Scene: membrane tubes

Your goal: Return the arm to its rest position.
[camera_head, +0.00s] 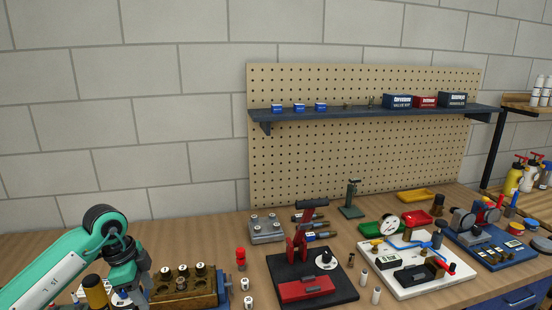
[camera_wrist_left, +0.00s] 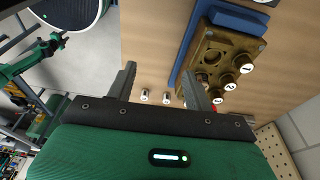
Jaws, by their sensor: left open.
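My left arm comes in at the lower left of the head view, and its gripper (camera_head: 130,288) hangs low beside the brass block (camera_head: 185,288) with its numbered caps. In the left wrist view the two fingers of this gripper (camera_wrist_left: 160,82) stand apart with nothing between them. The brass block (camera_wrist_left: 215,62) is to the right there, partly behind the right finger. Two small white-capped tubes (camera_wrist_left: 155,97) lie beyond the fingers on the wood. My right gripper is not seen in the head view.
A red press on a black base (camera_head: 315,290) stands at the middle, with a grey block (camera_head: 267,229) behind it. A white board (camera_head: 405,285) and a blue fixture (camera_head: 490,258) are at the right. A shelf (camera_head: 350,112) crosses the pegboard above.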

